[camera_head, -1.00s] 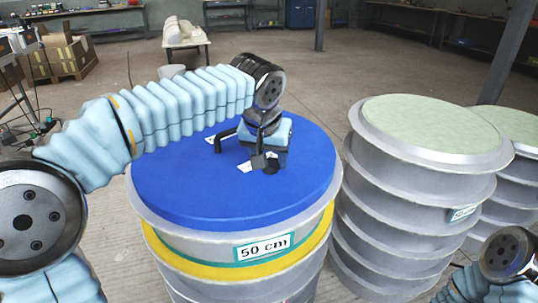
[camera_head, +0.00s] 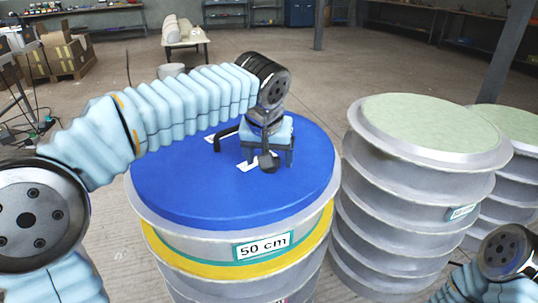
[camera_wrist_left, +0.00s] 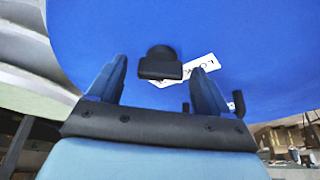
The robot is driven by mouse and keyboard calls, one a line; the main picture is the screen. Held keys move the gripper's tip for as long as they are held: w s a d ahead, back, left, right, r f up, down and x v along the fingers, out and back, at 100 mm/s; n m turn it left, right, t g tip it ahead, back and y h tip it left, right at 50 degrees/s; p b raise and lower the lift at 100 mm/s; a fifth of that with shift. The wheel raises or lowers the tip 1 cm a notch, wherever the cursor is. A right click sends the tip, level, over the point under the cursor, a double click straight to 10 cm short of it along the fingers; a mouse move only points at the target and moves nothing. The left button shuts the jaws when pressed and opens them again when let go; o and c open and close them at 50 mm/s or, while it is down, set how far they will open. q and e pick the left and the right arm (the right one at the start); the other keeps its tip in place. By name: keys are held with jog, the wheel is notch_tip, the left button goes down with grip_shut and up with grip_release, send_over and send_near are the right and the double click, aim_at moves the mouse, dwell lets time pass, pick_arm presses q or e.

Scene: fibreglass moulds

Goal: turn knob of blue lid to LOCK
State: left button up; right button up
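The blue lid (camera_head: 180,185) lies flat on the grey mould marked 50 cm (camera_head: 190,245). My left gripper (camera_head: 267,156) is over the lid, pointing down. In the left wrist view my left gripper (camera_wrist_left: 160,66) is open, one finger on each side of the black knob (camera_wrist_left: 160,69). A gap shows on both sides, so neither finger visibly touches it. The knob (camera_head: 268,164) also shows in the head view below the gripper. A white label (camera_wrist_left: 197,68) with partly hidden letters lies beside the knob, behind a finger. My right gripper is not in view.
A black handle (camera_head: 228,132) stands on the lid beside my left gripper. A green-topped grey mould (camera_head: 425,125) stands close on the right, with another behind it. A white table (camera_head: 186,40) and boxes (camera_head: 60,60) are far back, with open floor between.

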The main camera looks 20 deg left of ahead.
pick_arm(q)
jog(key=p+v, duration=0.1)
jog(key=v, duration=1.2)
jog(key=shift+r+p, duration=0.35)
jog(key=shift+r, duration=0.05)
jog(key=shift+s, duration=0.1)
